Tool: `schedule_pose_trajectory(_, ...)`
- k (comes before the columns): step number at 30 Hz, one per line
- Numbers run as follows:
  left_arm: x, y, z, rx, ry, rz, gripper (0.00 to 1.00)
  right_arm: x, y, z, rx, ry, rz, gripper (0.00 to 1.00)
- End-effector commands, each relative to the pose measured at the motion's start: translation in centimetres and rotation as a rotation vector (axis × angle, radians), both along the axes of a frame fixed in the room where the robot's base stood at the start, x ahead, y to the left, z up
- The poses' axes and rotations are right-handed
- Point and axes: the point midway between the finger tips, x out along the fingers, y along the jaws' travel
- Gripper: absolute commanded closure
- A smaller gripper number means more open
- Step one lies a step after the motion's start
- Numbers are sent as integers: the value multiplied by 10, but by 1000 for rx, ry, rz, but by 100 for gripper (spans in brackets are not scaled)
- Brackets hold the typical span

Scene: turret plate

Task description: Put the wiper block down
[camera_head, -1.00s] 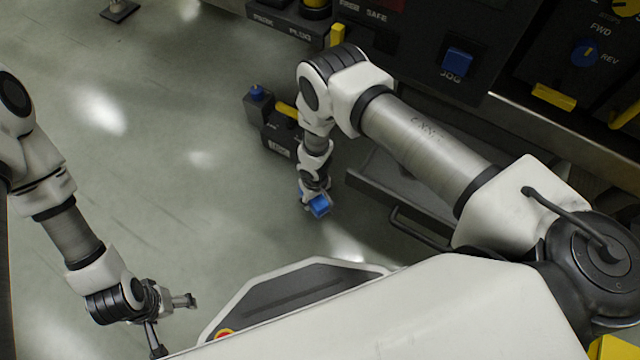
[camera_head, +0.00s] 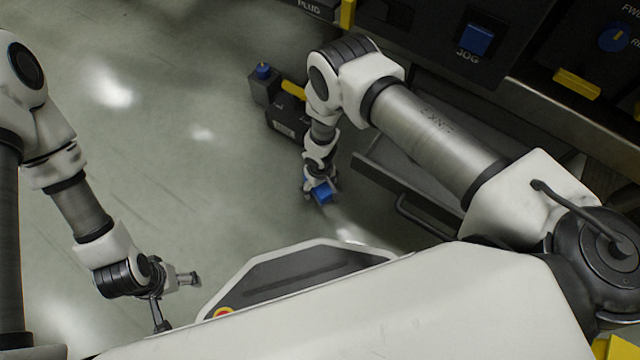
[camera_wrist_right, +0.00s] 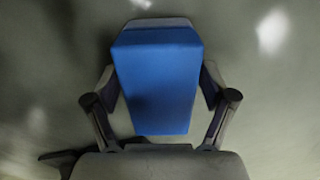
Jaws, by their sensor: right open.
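The wiper block (camera_wrist_right: 158,75) is a blue block with a grey edge at its far end. It lies between the fingers of my right gripper (camera_wrist_right: 159,85) in the right wrist view, with grey floor behind it. The fingers stand open on both sides, close to its sides; I cannot tell whether they touch it. In the head view the blue block (camera_head: 322,193) shows small at the tip of my right arm, low over or on the floor; the contact is not clear. My left gripper (camera_head: 178,303) is open and empty at the lower left.
A dark box with a yellow handle (camera_head: 293,90) and a blue-topped part (camera_head: 263,72) stands on the floor beyond my right arm. A dark drawer or tray (camera_head: 395,180) with a handle juts out at right. The control cabinet (camera_head: 440,45) fills the upper right. The floor (camera_head: 180,170) at left is clear.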

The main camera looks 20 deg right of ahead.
Motion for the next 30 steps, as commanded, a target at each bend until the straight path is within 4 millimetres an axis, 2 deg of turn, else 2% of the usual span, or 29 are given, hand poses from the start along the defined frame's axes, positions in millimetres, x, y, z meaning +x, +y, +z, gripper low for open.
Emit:
schedule_pose_trajectory(5, 0, 0, 21, 0, 1, -2, 17, 1, 0, 32, -1, -1, 0, 17)
schedule_pose_trajectory(12, -1, 0, 64, 0, 2, -3, 17, 1, 0, 98, 0, 0, -1, 17)
schedule_pose_trajectory(15, -1, 0, 76, 0, 2, -3, 17, 0, 0, 116, 0, 0, 0, 17)
schedule_pose_trajectory(19, -1, 0, 82, 0, 2, -3, 17, 0, 1, 124, 1, 1, 1, 17)
schedule_pose_trajectory(30, -1, 0, 79, 0, 2, -3, 17, 0, 1, 122, 1, 0, 0, 17)
